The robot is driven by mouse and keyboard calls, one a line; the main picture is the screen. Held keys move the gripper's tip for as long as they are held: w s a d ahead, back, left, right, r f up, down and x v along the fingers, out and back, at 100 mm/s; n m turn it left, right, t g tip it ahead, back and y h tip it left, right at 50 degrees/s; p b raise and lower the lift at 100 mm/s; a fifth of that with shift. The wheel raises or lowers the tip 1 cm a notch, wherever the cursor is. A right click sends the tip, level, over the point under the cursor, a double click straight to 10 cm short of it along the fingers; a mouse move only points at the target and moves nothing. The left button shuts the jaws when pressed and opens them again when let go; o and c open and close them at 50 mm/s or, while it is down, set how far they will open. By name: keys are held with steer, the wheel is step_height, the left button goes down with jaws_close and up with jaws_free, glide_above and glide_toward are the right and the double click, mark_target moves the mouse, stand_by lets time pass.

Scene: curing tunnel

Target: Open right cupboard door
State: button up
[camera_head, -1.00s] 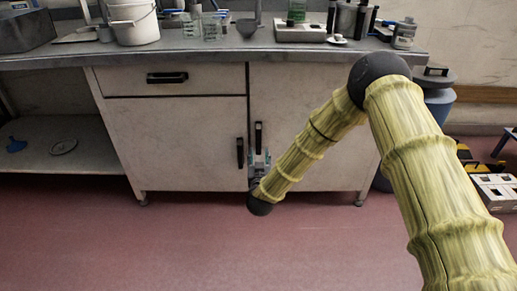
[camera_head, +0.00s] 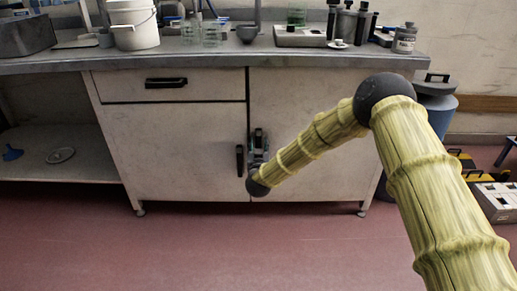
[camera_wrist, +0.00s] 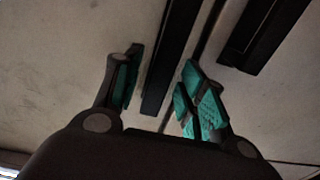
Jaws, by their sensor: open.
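The right cupboard door (camera_head: 310,150) is closed under the worktop, beside the left door (camera_head: 180,150). Its upright black handle (camera_head: 259,134) is near the seam, partly hidden by my gripper (camera_head: 259,150). In the wrist view, my gripper (camera_wrist: 165,90) is open, with teal-padded fingers on either side of one black handle (camera_wrist: 168,60). From the head view, this appears to be the right door's handle. Visible gaps separate it from the fingers; contact is not clear. The left door's handle (camera_head: 240,160) also appears outside the fingers in the wrist view (camera_wrist: 262,35).
The worktop (camera_head: 200,62) overhangs the doors and holds a white bucket (camera_head: 133,25), glassware and bottles. A blue drum (camera_head: 437,105) stands right of the cupboard. The red floor (camera_head: 230,245) in front is clear.

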steer(key=shift+w, duration=0.35)
steer(key=shift+c, duration=0.2)
jaws_close()
steer(key=shift+s, duration=0.15)
